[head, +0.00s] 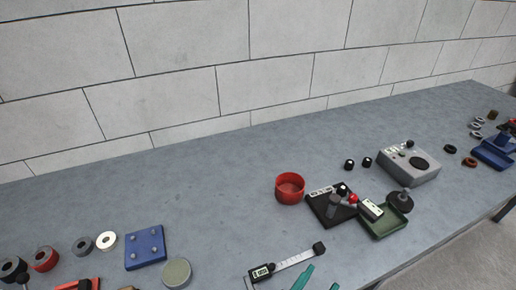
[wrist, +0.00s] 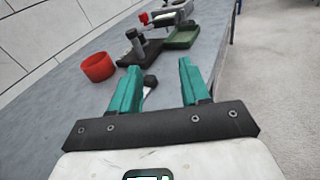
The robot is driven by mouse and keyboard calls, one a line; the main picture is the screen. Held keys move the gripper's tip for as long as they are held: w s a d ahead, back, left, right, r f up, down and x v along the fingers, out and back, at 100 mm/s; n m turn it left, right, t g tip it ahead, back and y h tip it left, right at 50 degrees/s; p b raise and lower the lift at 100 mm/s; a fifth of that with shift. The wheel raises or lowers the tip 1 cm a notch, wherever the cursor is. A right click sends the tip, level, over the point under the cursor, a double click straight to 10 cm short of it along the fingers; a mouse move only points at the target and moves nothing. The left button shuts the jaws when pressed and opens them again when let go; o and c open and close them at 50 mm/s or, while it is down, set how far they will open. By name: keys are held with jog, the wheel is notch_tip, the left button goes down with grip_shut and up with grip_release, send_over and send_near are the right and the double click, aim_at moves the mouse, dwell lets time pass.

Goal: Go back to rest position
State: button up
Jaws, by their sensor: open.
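My gripper (wrist: 158,82) shows in the wrist view with two teal fingers spread apart and nothing between them. It is above the grey table (wrist: 72,105). In the head view only the tips of my teal gripper (head: 318,277) show at the bottom edge, beside a digital caliper (head: 293,260). In the wrist view the caliper is partly hidden behind the left finger.
A red bowl (head: 290,189), a black stand (head: 328,208), a green tray (head: 384,224) and a grey box (head: 409,166) stand right of centre. A blue plate (head: 145,249) and several rings lie at left. The back middle is clear; a wall stands behind.

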jog(key=s+d+f+m+g+y, duration=0.1)
jog(key=s+d+f+m+g, duration=0.3)
jog(key=d+m, duration=0.35)
jog(key=s+d+f+m+g+y, duration=0.2)
jog(key=d+f+m+g, duration=0.35)
jog(key=d, duration=0.25)
jog(key=s+f+m+g+y, duration=0.2)
jog(key=s+f+m+y, duration=0.3)
jog(key=s+m, duration=0.5)
jog(key=m+y, duration=0.2)
jog(key=m, duration=0.2)
jog(key=shift+s+d+g+y, duration=0.2)
jog(key=shift+s+g+y, duration=0.15)
jog(key=shift+s+y, duration=0.05)
